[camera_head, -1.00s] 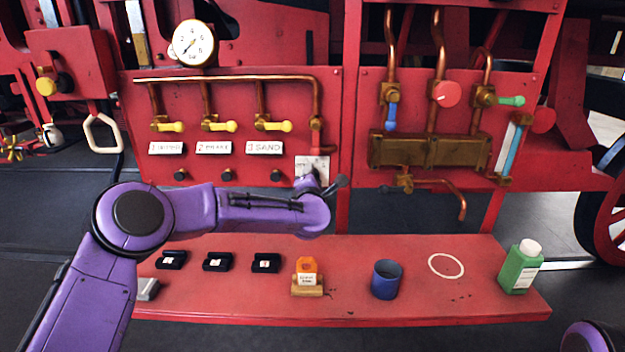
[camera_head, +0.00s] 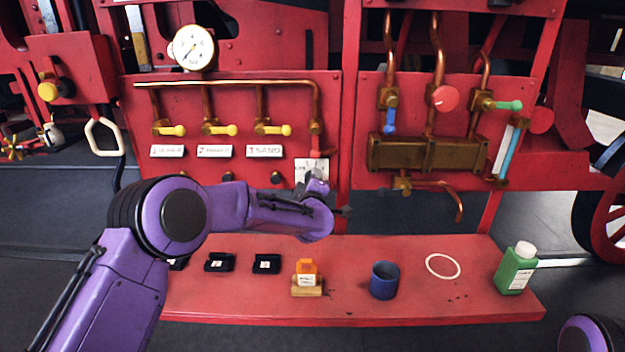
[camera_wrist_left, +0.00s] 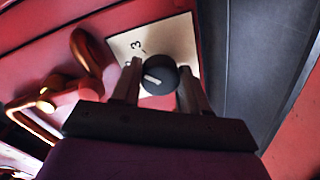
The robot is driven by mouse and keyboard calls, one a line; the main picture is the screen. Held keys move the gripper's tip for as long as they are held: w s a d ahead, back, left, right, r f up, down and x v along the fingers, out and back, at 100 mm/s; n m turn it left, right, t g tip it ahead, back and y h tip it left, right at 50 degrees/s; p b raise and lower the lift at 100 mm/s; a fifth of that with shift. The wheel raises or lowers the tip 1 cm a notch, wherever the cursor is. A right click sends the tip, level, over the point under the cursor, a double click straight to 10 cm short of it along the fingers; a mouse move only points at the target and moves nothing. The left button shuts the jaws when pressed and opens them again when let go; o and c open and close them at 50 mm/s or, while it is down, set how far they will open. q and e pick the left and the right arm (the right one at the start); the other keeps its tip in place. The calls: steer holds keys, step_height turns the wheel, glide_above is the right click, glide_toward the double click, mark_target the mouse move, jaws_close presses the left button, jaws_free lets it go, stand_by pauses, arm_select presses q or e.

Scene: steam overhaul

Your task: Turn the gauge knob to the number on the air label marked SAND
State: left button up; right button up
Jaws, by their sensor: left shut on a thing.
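The black gauge knob (camera_wrist_left: 160,76) has a white pointer line and sits on a pale number plate (camera_wrist_left: 176,36), where a 3 is legible. In the wrist view my left gripper (camera_wrist_left: 158,90) has one finger on each side of the knob and is shut on it. In the head view the plate (camera_head: 306,165) is partly behind my left wrist, and the knob is hidden. The SAND label (camera_head: 264,151) is the rightmost of three white labels; its number is too blurred to read surely. My right gripper is out of view.
A round pressure gauge (camera_head: 193,48) is above the copper pipe. Yellow-handled valves (camera_head: 273,130) are above the labels. A red shelf (camera_head: 345,312) below holds an orange-topped block (camera_head: 307,280), a blue cup (camera_head: 384,280) and a green bottle (camera_head: 515,270).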

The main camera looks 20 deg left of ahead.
arm_select(q)
steer(key=shift+m+p, duration=0.3)
steer(key=shift+m, duration=0.8)
steer(key=shift+a, duration=0.1)
steer(key=o, duration=1.1)
steer(key=shift+c, duration=0.2)
steer(key=b+v, duration=0.3)
steer(key=v, duration=0.7)
steer(key=shift+s, duration=0.25)
steer(key=shift+f, duration=0.1)
